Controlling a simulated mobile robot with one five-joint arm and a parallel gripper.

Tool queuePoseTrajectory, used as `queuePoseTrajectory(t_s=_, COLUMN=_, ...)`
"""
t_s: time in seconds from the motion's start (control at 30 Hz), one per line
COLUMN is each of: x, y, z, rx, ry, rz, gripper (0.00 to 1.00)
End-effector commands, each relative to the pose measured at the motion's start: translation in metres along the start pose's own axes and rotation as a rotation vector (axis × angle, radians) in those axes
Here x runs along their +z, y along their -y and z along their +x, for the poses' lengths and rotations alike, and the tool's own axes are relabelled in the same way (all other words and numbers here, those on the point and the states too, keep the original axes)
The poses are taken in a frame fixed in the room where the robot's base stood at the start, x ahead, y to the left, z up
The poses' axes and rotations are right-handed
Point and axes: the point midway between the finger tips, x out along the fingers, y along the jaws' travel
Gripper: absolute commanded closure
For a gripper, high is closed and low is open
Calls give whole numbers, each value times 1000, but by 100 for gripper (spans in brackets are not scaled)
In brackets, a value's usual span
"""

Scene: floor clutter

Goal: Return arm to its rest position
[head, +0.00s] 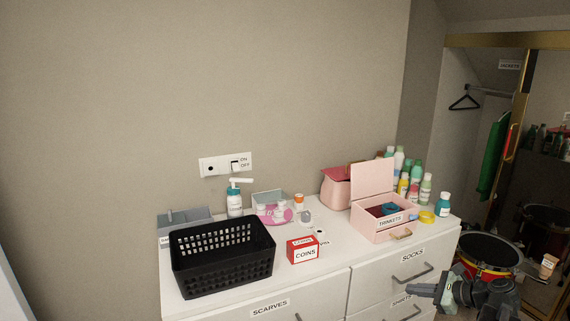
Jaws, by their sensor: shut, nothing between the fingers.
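My gripper (426,291) shows at the lower right of the head view, in front of the right-hand drawers of the white dresser (335,257). It is shut and holds nothing. My arm folds behind it towards the bottom right corner, and the bottom frame edge cuts part of it off. The gripper partly covers the drawer front marked SHIRTS. I cannot tell whether it touches the dresser.
On the dresser stand a black basket (222,272), a red COINS box (303,249), an open pink TRINKETS box (382,236) and several bottles. An open closet with a hanger (465,101) lies beyond.

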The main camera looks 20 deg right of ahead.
Motion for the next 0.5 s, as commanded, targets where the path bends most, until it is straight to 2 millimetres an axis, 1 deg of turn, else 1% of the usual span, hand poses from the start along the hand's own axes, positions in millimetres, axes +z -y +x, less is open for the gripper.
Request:
queuePoseTrajectory(t_s=0.03, x=11, y=-15, z=26, rx=61, ry=-21, rz=-80, gripper=100)
queuePoseTrajectory(t_s=0.07, x=16, y=-25, z=41, rx=102, ry=-39, rz=-140, gripper=100)
queuePoseTrajectory(t_s=0.1, x=24, y=-41, z=63, rx=164, ry=-63, rz=-233, gripper=100)
queuePoseTrajectory(t_s=0.17, x=36, y=-70, z=98, rx=272, ry=-96, rz=-395, gripper=100)
queuePoseTrajectory(t_s=0.2, x=45, y=-92, z=120, rx=351, ry=-115, rz=-517, gripper=100)
queuePoseTrajectory(t_s=0.27, x=57, y=-124, z=149, rx=470, ry=-136, rz=-704, gripper=100)
queuePoseTrajectory(t_s=0.3, x=65, y=-145, z=166, rx=549, ry=-145, rz=-832, gripper=100)
queuePoseTrajectory(t_s=0.37, x=75, y=-177, z=187, rx=667, ry=-150, rz=-1021, gripper=100)
queuePoseTrajectory(t_s=0.4, x=82, y=-196, z=198, rx=742, ry=-149, rz=-1143, gripper=100)
queuePoseTrajectory(t_s=0.5, x=94, y=-234, z=218, rx=900, ry=-136, rz=-1401, gripper=100)
